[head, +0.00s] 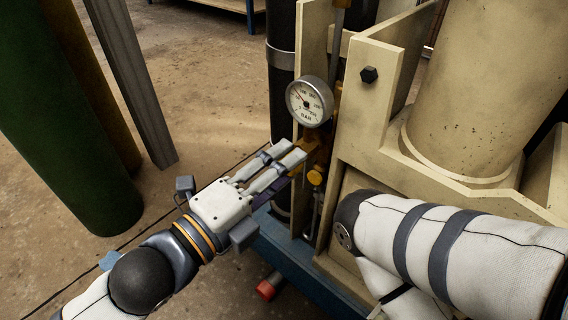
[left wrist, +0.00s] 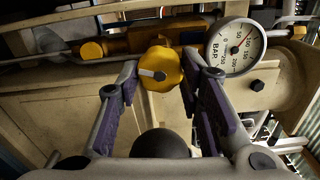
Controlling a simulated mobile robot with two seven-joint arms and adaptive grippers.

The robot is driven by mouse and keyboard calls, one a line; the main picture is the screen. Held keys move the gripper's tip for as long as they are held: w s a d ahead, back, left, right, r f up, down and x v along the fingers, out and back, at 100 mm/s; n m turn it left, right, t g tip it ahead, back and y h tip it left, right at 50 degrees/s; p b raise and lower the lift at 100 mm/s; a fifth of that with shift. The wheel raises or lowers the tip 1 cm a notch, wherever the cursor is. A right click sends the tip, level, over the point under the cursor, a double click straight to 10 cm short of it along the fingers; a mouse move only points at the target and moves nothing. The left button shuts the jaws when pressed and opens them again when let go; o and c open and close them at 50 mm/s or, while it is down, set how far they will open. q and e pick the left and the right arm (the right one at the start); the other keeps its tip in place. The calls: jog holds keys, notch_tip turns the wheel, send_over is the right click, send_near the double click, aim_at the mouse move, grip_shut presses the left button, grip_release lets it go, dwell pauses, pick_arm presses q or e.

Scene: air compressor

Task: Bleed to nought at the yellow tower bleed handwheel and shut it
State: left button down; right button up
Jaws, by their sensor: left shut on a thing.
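The yellow bleed handwheel (left wrist: 161,69) sits between the two fingertips of my left gripper (left wrist: 160,72) in the left wrist view. A pale bar marks its face. My left gripper (head: 291,153) is shut on it in the head view, where the fingers largely hide the wheel. A round white BAR gauge (head: 310,101) stands just above the fingertips; it also shows in the left wrist view (left wrist: 236,47). Its needle points towards the upper left in the head view; the exact reading is too small to tell. My right gripper is out of view.
A cream machine frame (head: 362,125) stands right of the gauge. A yellow cap (head: 315,177) sits below the fingertips. A dark cylinder (head: 281,90) is behind. A green cylinder (head: 55,130) stands at the left. My right forearm crosses the lower right.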

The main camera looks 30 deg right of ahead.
pick_arm(q)
jog(key=shift+w+a+r+n+p, duration=0.1)
jog(key=shift+r+n+p, duration=0.05)
jog(key=shift+n+p, duration=0.35)
jog(key=c, duration=1.2)
grip_release()
jog(key=shift+f, duration=0.2)
jog(key=p+v, duration=0.2)
jog(key=v, duration=0.4)
